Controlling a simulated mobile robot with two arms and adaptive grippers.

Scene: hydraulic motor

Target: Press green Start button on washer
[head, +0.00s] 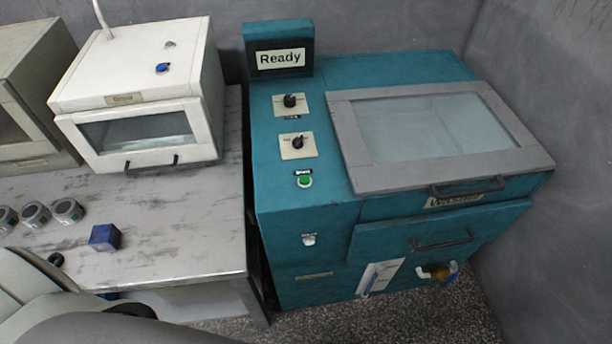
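The teal washer (300,225) stands right of the table, with a name label below its lid. Its green Start button (304,181) sits on the left strip of the top, under a small dark label. Nothing covers the button. Two black knobs on pale plates, the upper knob (290,101) and the lower knob (298,142), are above it. The display (281,58) at the back reads "Ready". The grey-framed glass lid (430,128) is closed. Neither of my grippers is in view; only large pale and dark parts of my own body show at the lower left.
A grey worn table (180,235) on the left holds a white oven-like box (140,95), several small round tins (68,211) and a blue cube (104,237). A white part and a brass-coloured valve (437,272) stick out from the washer's lower front. Walls stand behind and right.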

